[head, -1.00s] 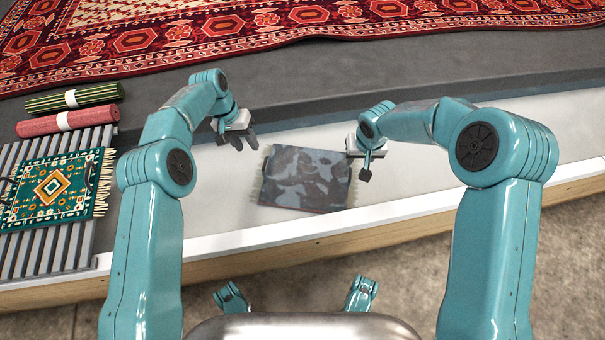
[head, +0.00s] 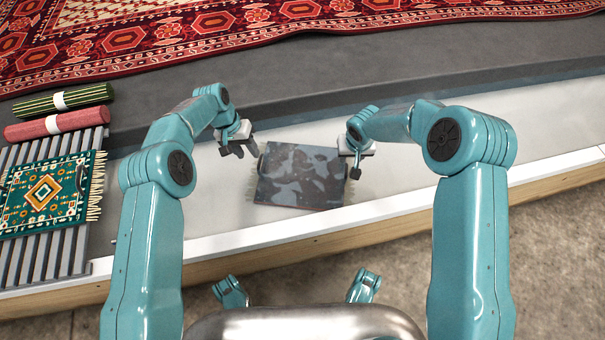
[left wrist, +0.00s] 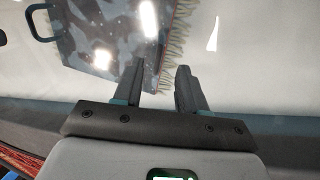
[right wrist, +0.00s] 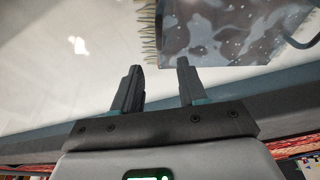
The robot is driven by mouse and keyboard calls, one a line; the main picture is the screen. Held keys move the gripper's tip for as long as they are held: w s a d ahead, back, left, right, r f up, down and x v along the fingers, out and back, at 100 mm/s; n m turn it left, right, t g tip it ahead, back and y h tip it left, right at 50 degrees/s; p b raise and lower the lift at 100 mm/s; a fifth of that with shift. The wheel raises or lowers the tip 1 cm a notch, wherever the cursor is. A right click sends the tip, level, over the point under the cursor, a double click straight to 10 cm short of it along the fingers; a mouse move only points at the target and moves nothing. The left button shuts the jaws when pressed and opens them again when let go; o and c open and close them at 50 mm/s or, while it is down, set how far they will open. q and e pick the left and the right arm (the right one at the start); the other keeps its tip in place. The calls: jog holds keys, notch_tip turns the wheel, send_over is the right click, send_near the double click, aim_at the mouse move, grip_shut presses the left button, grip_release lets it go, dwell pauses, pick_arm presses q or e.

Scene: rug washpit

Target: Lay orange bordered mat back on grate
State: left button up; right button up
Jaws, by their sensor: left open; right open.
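A mottled blue-grey mat (head: 300,176) with fringed ends lies in the pale basin; no orange border shows on it, and whether it is face down or soiled I cannot tell. It also shows in the left wrist view (left wrist: 100,45) and the right wrist view (right wrist: 220,35). A dark loop handle (left wrist: 38,22) stands at its edge. My left gripper (head: 238,148) is open and empty near the mat's upper left corner. My right gripper (head: 353,170) is open and empty beside its right end.
A rolled red mat (head: 55,125) and a rolled green striped mat (head: 64,100) lie behind the grate. A large red rug (head: 250,30) covers the back. A white ledge (head: 250,242) runs along the basin's front. The basin is clear between grate and mat.

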pick_arm(q)
jog(key=x, duration=1)
jog(key=shift+w+a, duration=0.1)
pick_arm(e)
jog(key=x, duration=1)
pick_arm(q)
grip_shut()
pick_arm(e)
grip_shut()
pick_arm(q)
jog(key=shift+r, duration=0.1)
pick_arm(e)
jog(key=shift+r, duration=0.1)
